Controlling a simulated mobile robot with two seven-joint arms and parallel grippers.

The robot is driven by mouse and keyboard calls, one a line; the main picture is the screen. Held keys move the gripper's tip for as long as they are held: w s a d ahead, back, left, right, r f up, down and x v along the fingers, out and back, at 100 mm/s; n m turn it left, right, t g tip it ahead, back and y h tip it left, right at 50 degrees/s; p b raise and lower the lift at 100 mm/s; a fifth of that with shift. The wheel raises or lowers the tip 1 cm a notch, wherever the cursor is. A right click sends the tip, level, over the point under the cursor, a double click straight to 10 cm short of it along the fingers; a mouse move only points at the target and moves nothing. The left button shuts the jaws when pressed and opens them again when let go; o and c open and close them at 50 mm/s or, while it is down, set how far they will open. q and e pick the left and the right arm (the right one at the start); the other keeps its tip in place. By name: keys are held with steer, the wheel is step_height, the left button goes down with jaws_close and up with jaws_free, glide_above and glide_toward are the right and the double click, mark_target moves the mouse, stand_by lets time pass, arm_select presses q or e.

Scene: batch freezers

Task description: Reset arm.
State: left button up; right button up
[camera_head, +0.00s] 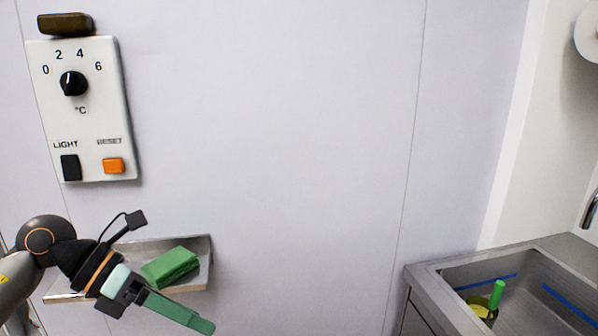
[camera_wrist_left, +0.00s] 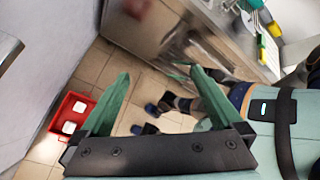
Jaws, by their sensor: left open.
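My left arm comes in from the lower left in the head view. My left gripper (camera_head: 192,318) is low in the picture, in front of the small metal wall shelf (camera_head: 201,250), pointing down to the right. Its green fingers also show in the left wrist view (camera_wrist_left: 158,76), spread apart with nothing between them. My right gripper does not show clearly in either view.
A white control panel (camera_head: 110,87) with a dial and orange button hangs on the wall above. A green block (camera_head: 170,266) lies on the shelf. A steel sink (camera_head: 437,271) stands right. A red crate (camera_wrist_left: 71,110) is on the floor. The wall between is clear.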

arm_select(q)
steer(key=d+n+t+h, duration=0.3)
steer(key=d+n+h, duration=0.4)
steer(key=d+h, duration=0.2)
steer(key=w+a+f+n+t+y, duration=0.2)
steer(key=f+n+t+y, duration=0.35)
steer(key=n, duration=0.55)
steer(key=w+a+f+n+t+y, duration=0.1)
steer(key=a+f+n+t+y, duration=0.15)
steer(key=f+n+t, duration=0.5)
steer(key=s+a+f+n+g+y, duration=0.2)
steer(key=s+f+n+y, duration=0.15)
steer(key=f+n, duration=0.3)
steer(key=s+a+f+n+g+y, duration=0.1)
steer(key=s+a+f+n+y, duration=0.2)
steer(key=f+n, duration=0.4)
steer(key=s+f+n+g+y+p, duration=0.1)
steer(key=s+f+g, duration=0.4)
steer(key=s+f, duration=0.6)
steer(key=shift+s+d+f+n+y, duration=0.25)
steer(key=shift+d+f+n+y, duration=0.15)
steer(key=shift+n+y, duration=0.4)
steer(key=shift+w, duration=0.1)
